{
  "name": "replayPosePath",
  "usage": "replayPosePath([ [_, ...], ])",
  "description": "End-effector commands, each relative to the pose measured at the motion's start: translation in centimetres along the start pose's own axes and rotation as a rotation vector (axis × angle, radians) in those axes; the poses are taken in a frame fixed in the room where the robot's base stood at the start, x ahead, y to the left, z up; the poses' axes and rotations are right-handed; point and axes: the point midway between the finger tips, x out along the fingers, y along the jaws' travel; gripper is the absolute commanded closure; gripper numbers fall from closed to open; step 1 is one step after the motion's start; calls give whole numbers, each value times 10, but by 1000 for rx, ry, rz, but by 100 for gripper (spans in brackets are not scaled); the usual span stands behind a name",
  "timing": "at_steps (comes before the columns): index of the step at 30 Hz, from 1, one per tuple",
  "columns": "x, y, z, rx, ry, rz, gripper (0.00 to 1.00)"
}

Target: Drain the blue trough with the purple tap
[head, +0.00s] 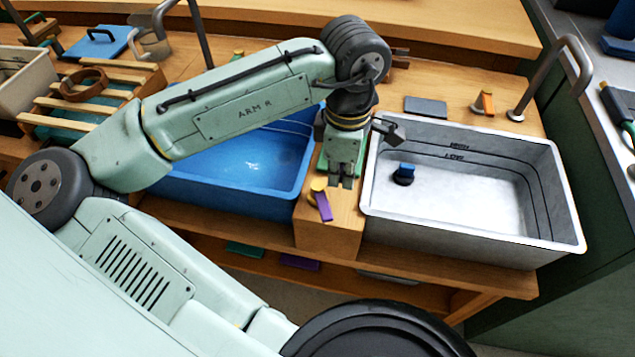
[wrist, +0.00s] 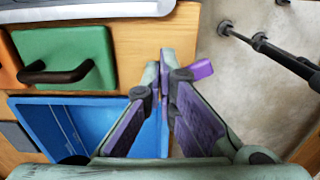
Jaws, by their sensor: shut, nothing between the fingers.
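The blue trough (head: 245,170) stands left of centre in the head view, partly behind my arm. Its inside looks wet and glossy, with a bright glint. The purple tap (head: 323,206) sits on the wooden front between the blue and grey troughs, its purple lever slanting below a yellow knob. My gripper (head: 345,183) is shut and empty, pointing down just right of and above the tap. In the wrist view, the purple lever (wrist: 201,70) shows right beside my fingertips (wrist: 168,58); I cannot tell whether they touch. The blue trough (wrist: 62,128) also shows there, at lower left.
A grey trough (head: 465,205) with a blue-topped plug (head: 404,174) stands on the right. An orange tap (head: 487,103) and curved spout (head: 575,70) are behind it. A green plate with a dark handle (wrist: 60,72) lies between the troughs. Open floor lies in front.

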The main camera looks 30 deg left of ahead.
Motion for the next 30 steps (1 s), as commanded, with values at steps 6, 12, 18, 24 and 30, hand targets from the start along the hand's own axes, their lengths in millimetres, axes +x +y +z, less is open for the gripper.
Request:
replayPosePath([
  [6,-3,0,0,0,0,-1,100],
  [12,-4,-4,-5,-2,-1,-1,100],
  [18,-4,-22,-26,-3,-2,0,100],
  [24,-4,-41,-47,-4,-2,0,100],
  [30,-4,-53,-62,-2,-1,0,100],
])
